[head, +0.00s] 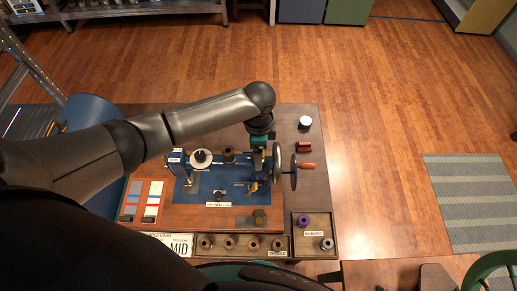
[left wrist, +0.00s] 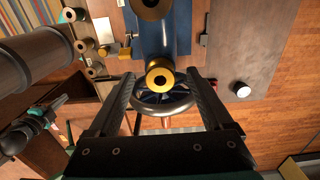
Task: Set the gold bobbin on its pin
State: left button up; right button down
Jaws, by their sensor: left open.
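The gold bobbin (left wrist: 160,76) stands upright on the blue winding machine in the left wrist view, its round hole facing the camera. It lies centred just beyond and between my left fingertips, with a gap to each finger. I cannot tell whether a pin runs through it. My left gripper (head: 259,161) is open and empty above the machine's right end, hiding the bobbin in the head view. The blue machine (head: 221,183) stands on a wooden board. What seems to be my right gripper (left wrist: 55,112) is at the left of the left wrist view, its jaws unclear.
A dark spool (head: 229,155) and a white-topped spool (head: 201,156) stand on the machine, left of my gripper. The handwheel (head: 277,166) is close on the right. A tray (head: 290,246) holds several brown bobbins; another (head: 334,222) holds purple and silver bobbins.

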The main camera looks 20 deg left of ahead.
pick_arm(q)
notch_tip(320, 180, up, 15)
jog(key=shift+r+p, duration=0.15)
jog(key=shift+p, duration=0.25)
dwell(0.4)
dwell(0.4)
